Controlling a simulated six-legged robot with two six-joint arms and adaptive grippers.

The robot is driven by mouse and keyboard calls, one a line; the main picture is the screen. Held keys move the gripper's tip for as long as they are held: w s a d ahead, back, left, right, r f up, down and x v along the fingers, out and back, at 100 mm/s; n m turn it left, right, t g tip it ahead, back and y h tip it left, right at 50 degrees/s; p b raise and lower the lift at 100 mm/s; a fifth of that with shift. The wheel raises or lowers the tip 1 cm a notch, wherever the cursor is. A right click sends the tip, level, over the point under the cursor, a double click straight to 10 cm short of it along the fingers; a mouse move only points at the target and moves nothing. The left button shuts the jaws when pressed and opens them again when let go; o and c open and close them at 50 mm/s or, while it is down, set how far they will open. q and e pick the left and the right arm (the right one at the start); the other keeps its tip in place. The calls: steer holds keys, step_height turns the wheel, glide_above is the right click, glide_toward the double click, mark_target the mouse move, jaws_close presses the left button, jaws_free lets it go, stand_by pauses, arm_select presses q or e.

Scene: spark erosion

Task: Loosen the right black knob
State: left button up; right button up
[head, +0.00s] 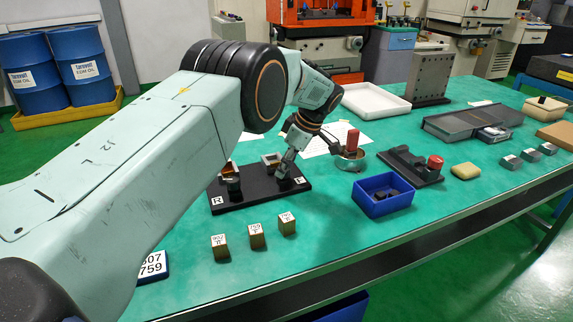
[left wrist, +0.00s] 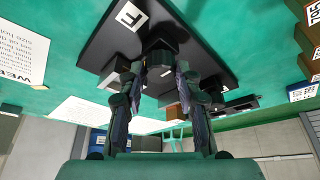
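A black fixture plate (head: 262,196) lies on the green table, with a label R at its picture-left end and another label at its picture-right end. A black knob (head: 233,185) stands at the picture-left end under a small metal-edged block. My left gripper (head: 284,172) points down at the picture-right end and largely hides the knob there. In the left wrist view this black knob (left wrist: 161,62) lies between the fingertips of my left gripper (left wrist: 163,76), which appear to be against its sides. A second small block (head: 271,158) stands beside the gripper. My right gripper is not in view.
Several brass-coloured labelled blocks (head: 256,236) stand in front of the plate. A blue bin (head: 384,194), a round dish (head: 350,160) with a red-handled tool, and a black holder (head: 411,166) are to the right. A white tray (head: 372,102) is behind.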

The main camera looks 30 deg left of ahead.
arm_select(q)
steer(key=o, duration=0.4)
steer(key=shift+c, duration=0.2)
steer(key=v, duration=1.2)
steer(key=shift+s, duration=0.15)
